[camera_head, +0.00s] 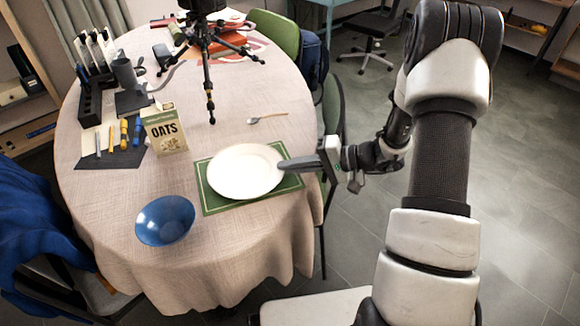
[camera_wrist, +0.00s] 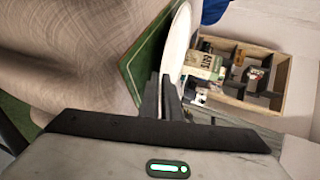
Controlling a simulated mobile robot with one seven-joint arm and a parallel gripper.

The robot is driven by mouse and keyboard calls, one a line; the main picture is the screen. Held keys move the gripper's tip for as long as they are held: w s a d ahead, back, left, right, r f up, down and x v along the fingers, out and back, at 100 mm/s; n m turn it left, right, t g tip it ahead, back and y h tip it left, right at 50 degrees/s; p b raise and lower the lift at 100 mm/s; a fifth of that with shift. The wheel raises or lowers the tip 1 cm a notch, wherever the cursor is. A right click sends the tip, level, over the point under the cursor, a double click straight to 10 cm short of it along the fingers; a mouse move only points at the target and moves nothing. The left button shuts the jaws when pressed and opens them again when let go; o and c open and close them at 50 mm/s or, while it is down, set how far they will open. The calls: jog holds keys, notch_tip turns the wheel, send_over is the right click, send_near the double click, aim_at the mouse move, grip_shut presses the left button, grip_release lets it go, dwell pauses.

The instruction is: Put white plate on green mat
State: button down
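The white plate (camera_head: 243,172) is over the green mat (camera_head: 222,206), face up and about level. It covers most of the mat and overhangs its far edge in the picture. I cannot tell whether it rests on the mat or hangs just above it. My gripper (camera_head: 284,164) reaches in from the right, with its fingers at the plate's right rim. In the wrist view, the fingers (camera_wrist: 163,95) are close together on the rim of the plate (camera_wrist: 177,45), with the green mat (camera_wrist: 146,58) beside it.
A blue bowl (camera_head: 165,220) stands left of the mat, near the table's front. An oats box (camera_head: 165,130) stands at the plate's far left. A spoon (camera_head: 266,117) lies beyond the plate. A black tripod (camera_head: 207,60) stands farther back. The tablecloth (camera_head: 240,245) is bare in front.

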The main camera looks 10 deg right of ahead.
jog(key=c, duration=2.4)
grip_release()
jog(key=shift+f, duration=0.15)
jog(key=shift+c, duration=0.2)
jog(key=shift+o, duration=0.8)
jog(key=shift+r, duration=0.25)
jog(key=p+v, duration=0.1)
jog(key=v, duration=1.1)
jog(key=shift+p, duration=0.35)
jog(key=shift+f, duration=0.15)
